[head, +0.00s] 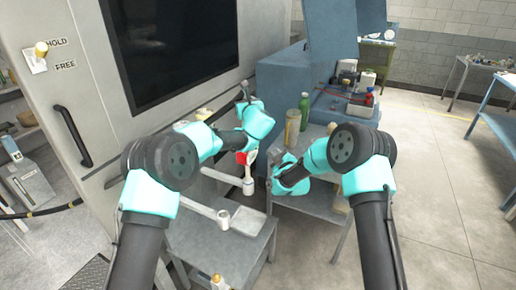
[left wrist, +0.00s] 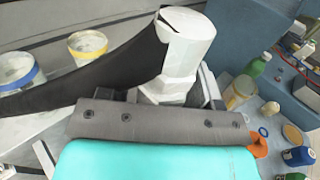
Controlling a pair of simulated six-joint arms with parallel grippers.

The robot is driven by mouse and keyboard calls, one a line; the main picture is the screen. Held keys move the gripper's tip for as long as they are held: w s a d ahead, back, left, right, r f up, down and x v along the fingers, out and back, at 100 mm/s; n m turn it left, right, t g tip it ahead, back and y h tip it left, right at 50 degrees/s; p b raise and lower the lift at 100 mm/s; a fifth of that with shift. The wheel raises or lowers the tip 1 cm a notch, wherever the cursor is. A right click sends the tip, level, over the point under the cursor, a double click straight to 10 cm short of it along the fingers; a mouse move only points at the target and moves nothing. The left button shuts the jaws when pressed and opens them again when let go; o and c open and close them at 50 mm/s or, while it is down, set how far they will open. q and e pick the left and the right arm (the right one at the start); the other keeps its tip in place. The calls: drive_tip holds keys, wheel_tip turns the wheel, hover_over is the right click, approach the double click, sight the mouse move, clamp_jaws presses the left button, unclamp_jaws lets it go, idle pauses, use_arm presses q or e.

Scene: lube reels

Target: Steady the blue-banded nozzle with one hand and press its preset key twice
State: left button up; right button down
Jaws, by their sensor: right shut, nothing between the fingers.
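In the left wrist view, a white, round, open-topped piece with a blue band (left wrist: 18,70) is at the left edge, beside a similar one with a yellow band (left wrist: 87,45). A white faceted body with a rounded end (left wrist: 185,48) stands just beyond my left gripper (left wrist: 172,92); I see no band on it, and the fingertips are hidden. In the head view my left gripper (head: 243,98) is up by the machine's side, partly hidden by its arm. My right gripper (head: 272,168) is shut and empty near a red-topped white post (head: 247,172). No preset key can be made out.
White arms with cups (head: 222,217) reach over a grey stand (head: 235,255). A grey cabinet (head: 85,100) with a dark window is at left.

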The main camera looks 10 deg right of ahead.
use_arm(q)
drive_tip(key=shift+o, duration=0.5)
drive_tip(key=shift+s, duration=0.1)
drive_tip(key=v, duration=1.1)
drive_tip(key=shift+s, duration=0.4)
drive_tip(key=shift+d, duration=0.1)
